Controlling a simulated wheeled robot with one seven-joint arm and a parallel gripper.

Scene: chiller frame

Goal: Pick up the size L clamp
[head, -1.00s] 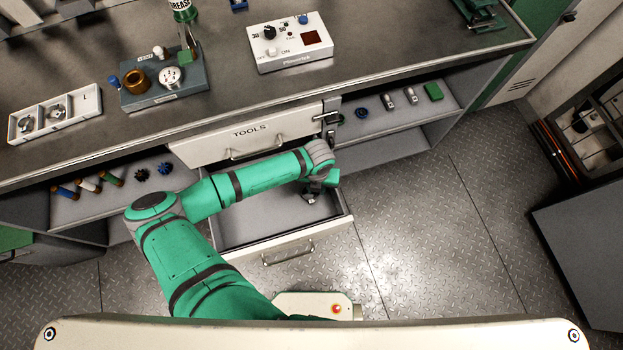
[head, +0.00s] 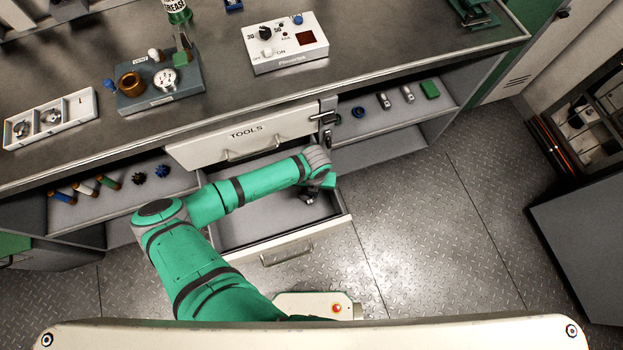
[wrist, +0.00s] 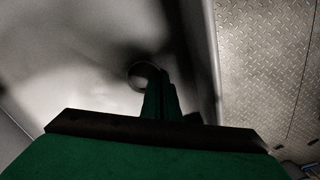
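My gripper (head: 309,196) is lowered into the open drawer (head: 240,238), near its right side. In the wrist view its dark green fingers (wrist: 160,98) appear close together; any gap between them is hard to make out. A small round thing (wrist: 143,74) shows just beyond the fingertips, dark and partly covered, on the pale drawer floor. I cannot tell whether it is a clamp or whether the fingers touch it. A white tray (head: 88,106) with an L mark stands on the bench at the left and holds two round metal pieces (head: 50,117).
A shut drawer marked TOOLS (head: 240,135) is above the open one. A shelf to the right holds a blue knob (head: 358,112), metal pieces and a green block (head: 430,89). A grey fixture block (head: 160,92) and a white power box (head: 285,42) stand on the bench.

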